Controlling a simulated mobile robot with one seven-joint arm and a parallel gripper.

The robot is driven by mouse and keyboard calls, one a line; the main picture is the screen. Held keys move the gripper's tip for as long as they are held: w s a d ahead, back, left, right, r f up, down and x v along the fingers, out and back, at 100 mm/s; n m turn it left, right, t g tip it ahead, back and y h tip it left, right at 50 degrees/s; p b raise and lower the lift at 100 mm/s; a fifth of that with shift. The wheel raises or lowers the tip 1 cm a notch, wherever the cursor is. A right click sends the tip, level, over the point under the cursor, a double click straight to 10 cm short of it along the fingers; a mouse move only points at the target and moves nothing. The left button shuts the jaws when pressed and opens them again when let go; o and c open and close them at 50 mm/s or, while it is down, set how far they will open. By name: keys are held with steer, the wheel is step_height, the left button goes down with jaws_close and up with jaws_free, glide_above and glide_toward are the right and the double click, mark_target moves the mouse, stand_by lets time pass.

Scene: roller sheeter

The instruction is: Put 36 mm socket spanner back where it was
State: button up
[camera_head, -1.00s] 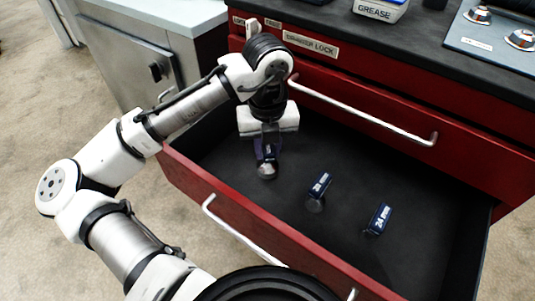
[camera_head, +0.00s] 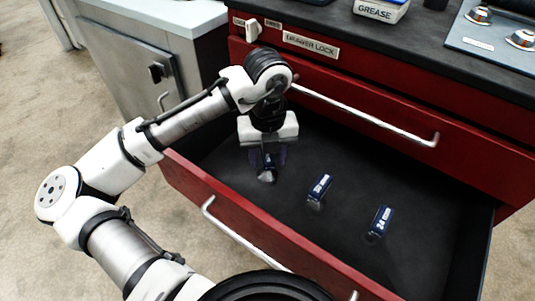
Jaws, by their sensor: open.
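Three socket spanners with blue labelled handles are in the open red drawer (camera_head: 256,231). One spanner (camera_head: 268,174) lies at the left, directly under my gripper (camera_head: 268,158). My gripper points down into the drawer with its jaws open, a finger on either side of this spanner's handle; the spanner's upper part is partly hidden by the gripper. A second spanner (camera_head: 319,190) lies in the middle; its label is too small to read surely. A third spanner (camera_head: 380,222), labelled 24, lies at the right. I cannot read which is the 36 mm one.
The drawer floor between and behind the spanners is clear. A shut red drawer with a long handle (camera_head: 370,115) and a "drawer lock" label (camera_head: 311,46) is above. A grease tub (camera_head: 380,10) and a panel with knobs (camera_head: 500,35) stand on the worktop.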

step_height(320, 180, up, 12)
steer(key=p, duration=0.3)
steer(key=shift+r, duration=0.15)
steer(key=shift+d, duration=0.1)
